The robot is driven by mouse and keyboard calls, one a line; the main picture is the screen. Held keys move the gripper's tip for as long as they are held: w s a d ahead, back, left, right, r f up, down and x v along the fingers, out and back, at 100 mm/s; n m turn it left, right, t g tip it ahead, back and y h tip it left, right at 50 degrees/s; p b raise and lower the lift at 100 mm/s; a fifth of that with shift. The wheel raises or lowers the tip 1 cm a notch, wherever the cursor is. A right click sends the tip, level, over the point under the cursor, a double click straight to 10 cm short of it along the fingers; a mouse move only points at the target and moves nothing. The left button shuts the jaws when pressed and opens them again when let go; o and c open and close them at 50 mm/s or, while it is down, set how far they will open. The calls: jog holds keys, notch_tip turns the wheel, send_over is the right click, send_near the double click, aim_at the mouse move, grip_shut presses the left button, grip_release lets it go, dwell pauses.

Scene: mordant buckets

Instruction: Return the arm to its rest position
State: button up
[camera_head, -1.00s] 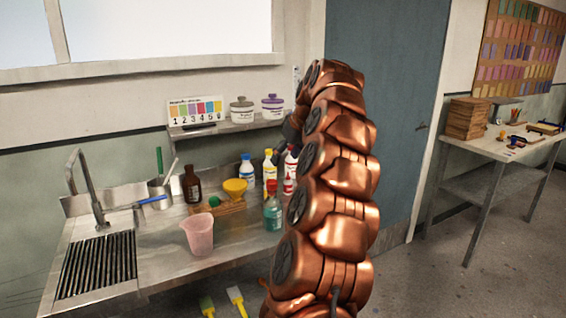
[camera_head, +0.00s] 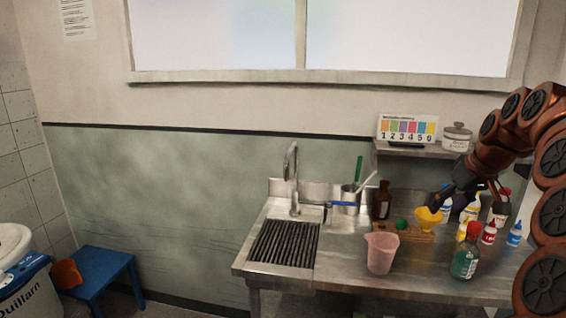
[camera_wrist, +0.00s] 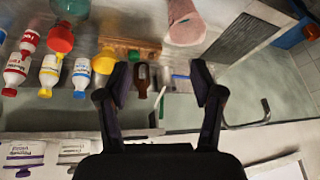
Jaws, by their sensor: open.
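My copper arm stands at the right of the head view, and my gripper (camera_head: 462,190) hangs from it above the right part of the steel bench (camera_head: 335,262). In the wrist view my gripper (camera_wrist: 163,82) is open, its two dark fingers spread with nothing between them that it holds. A brown bottle (camera_wrist: 141,80) shows between the fingers, farther off on the bench. The gripper overlaps the bottles near the yellow funnel (camera_head: 428,220) in the head view, and I cannot tell its exact height above them.
A pink jug (camera_head: 381,252), a green bottle (camera_head: 465,262) and several small bottles crowd the bench. A tap (camera_head: 292,180) rises beside the sink grate. A shelf (camera_head: 410,150) holds a number card and a white pot (camera_head: 457,137). A blue stool (camera_head: 97,275) stands left.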

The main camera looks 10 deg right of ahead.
jog(key=s+a+f+g, duration=0.1)
jog(key=s+a+f, duration=0.1)
jog(key=s+a, duration=0.35)
jog(key=s+a+f+n+g, duration=0.1)
jog(key=s+a+f, duration=0.1)
jog(key=a, duration=0.7)
jog(key=s+a+f+g, duration=0.1)
jog(key=s+a+f, duration=0.15)
jog(key=a, duration=0.55)
jog(key=s+a+f+g, duration=0.1)
jog(key=s+f, duration=0.3)
jog(key=s, duration=0.4)
jog(key=s+a+f+g, duration=0.1)
jog(key=s+a+f, duration=0.2)
jog(key=s, duration=0.5)
jog(key=s+a+f+m+g+h, duration=0.1)
jog(key=s+a+f, duration=0.1)
jog(key=s+f, duration=0.3)
jog(key=s, duration=0.3)
jog(key=shift+g, duration=0.4)
